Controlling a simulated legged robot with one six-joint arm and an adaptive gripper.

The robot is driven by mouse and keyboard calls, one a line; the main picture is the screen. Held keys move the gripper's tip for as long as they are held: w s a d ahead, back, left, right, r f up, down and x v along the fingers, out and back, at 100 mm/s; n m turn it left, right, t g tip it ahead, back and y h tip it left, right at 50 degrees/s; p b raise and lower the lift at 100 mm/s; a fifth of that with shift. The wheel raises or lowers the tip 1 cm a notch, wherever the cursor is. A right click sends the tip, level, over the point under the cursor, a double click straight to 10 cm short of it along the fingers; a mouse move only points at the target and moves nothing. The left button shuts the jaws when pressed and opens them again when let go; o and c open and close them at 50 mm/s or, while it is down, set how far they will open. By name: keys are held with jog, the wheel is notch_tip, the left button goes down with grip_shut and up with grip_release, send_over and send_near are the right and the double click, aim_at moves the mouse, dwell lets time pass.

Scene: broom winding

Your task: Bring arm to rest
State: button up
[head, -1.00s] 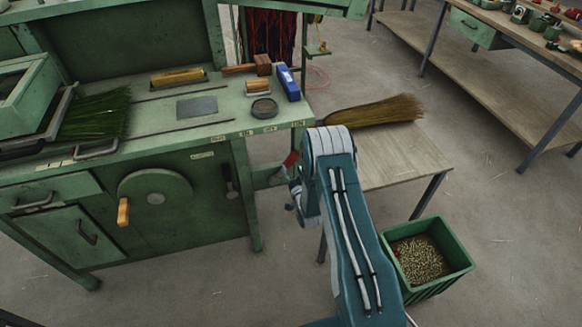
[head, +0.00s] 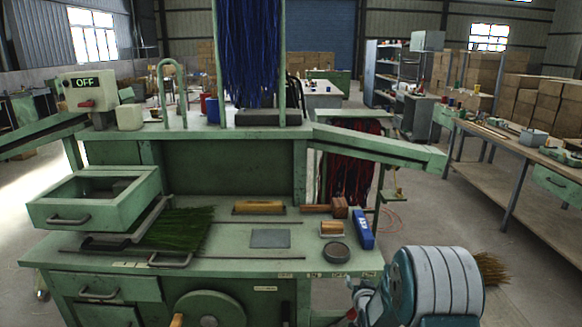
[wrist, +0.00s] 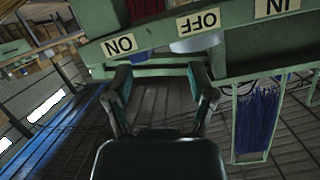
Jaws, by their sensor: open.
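My gripper shows in the wrist view (wrist: 162,88), with its two dark fingers spread apart and nothing between them. Beyond the fingers is a green machine edge with "ON" and "OFF" labels (wrist: 205,22); the "OFF" one appears upside down. In the head view my blue-grey arm fills the lower right, in front of the workbench (head: 230,265)'s right end. The fingers cannot be made out clearly there.
A broom's bristles (head: 491,268) show just right of my arm; the rest is hidden. A blue box (head: 362,230), a round dark tin (head: 336,253) and wooden blocks (head: 338,207) lie at the bench's right end. Blue fibres (head: 250,60) hang above. Open floor lies to the right.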

jog(key=s+a+r+n+g, duration=0.15)
jog(key=s+r+g, duration=0.25)
jog(key=s+r, duration=1.2)
jog(key=s+a+r+g, duration=0.1)
jog(key=s+r+g, duration=0.1)
jog(key=s, duration=1)
jog(key=s+a+r+n+g, duration=0.1)
jog(key=s+a+r+g, duration=0.1)
jog(key=s, duration=1.1)
jog(key=shift+s+r+g, duration=0.2)
jog(key=shift+r+g, duration=0.4)
jog(key=shift+r, duration=0.05)
jog(key=shift+n, duration=0.25)
